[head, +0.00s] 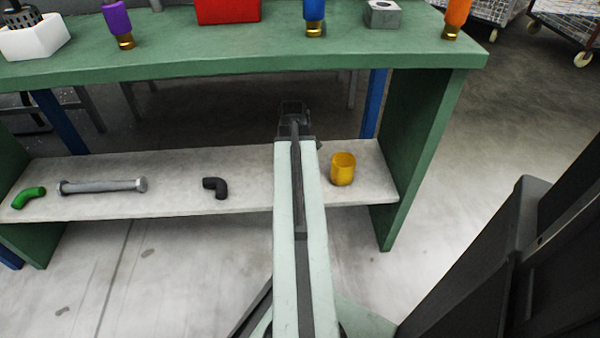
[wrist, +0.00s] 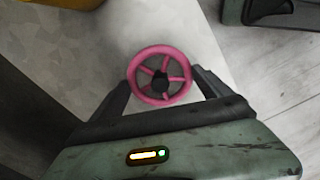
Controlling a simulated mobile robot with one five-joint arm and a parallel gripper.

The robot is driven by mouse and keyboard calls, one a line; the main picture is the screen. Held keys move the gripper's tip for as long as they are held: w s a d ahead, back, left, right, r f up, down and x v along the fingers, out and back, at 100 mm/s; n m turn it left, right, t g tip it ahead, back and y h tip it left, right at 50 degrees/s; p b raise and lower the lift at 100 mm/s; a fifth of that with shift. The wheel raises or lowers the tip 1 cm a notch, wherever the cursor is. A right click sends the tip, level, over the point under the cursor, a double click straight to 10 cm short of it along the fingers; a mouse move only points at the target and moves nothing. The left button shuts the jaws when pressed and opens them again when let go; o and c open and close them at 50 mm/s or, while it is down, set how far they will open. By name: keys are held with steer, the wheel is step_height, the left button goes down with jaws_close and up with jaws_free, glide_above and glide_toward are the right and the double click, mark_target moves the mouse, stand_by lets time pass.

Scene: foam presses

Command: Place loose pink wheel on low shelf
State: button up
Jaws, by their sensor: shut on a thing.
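The pink wheel (wrist: 160,82), with spokes and a dark hub, is held between the two fingers of my gripper (wrist: 162,79) in the wrist view. The wheel does not show in the head view. There my gripper (head: 292,108) is at the end of my outstretched arm, over the rear part of the low shelf (head: 240,175). The shelf is a pale board under the green workbench. Its pale surface (wrist: 125,35) lies behind the wheel in the wrist view. I cannot tell whether the wheel touches it.
On the shelf, a yellow cup (head: 343,170) stands right of my arm. A black elbow (head: 215,187), a grey bar (head: 103,186) and a green elbow (head: 28,197) lie to the left. The green bench top (head: 180,55) is above, and its right side panel (head: 420,150) bounds the shelf.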

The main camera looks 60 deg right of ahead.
steer(key=shift+d+f, duration=0.1)
steer(key=shift+f, duration=0.35)
steer(key=o, duration=1.3)
steer(key=shift+o, duration=0.2)
step_height(320, 180, up, 12)
steer(key=p, duration=1.2)
